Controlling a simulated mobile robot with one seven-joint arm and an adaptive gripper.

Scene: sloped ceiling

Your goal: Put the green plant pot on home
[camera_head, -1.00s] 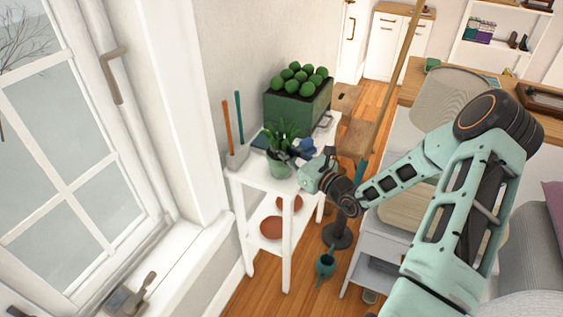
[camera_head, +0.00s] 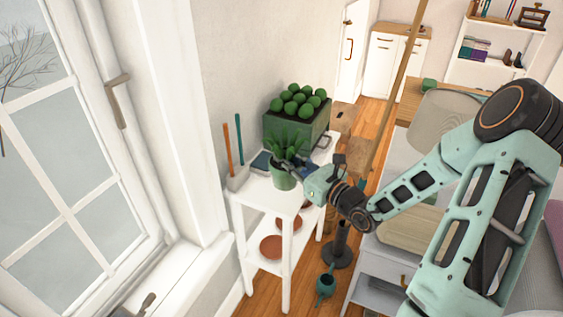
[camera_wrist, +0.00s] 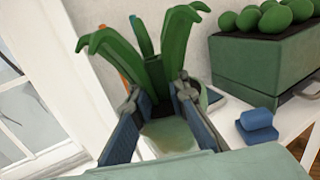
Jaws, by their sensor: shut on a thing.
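The green plant pot (camera_head: 283,180) holds a plant with thick green leaves (camera_head: 288,146). It is at the front part of the white shelf stand's top (camera_head: 258,194). My gripper (camera_head: 291,166) reaches it from the right and is shut on the pot's side. In the wrist view, my gripper's fingers (camera_wrist: 160,118) stand on either side of the pot's wall (camera_wrist: 168,137), with the leaves rising beyond them. The pot looks upright. Whether its base touches the top is hard to tell.
A green planter (camera_head: 298,132) with round green plants stands behind the pot. A small blue object (camera_wrist: 258,128) lies to its right. Orange and teal-handled tools (camera_head: 233,148) stand at the left. The window (camera_head: 62,185) is further left. A teal watering can (camera_head: 325,283) is below.

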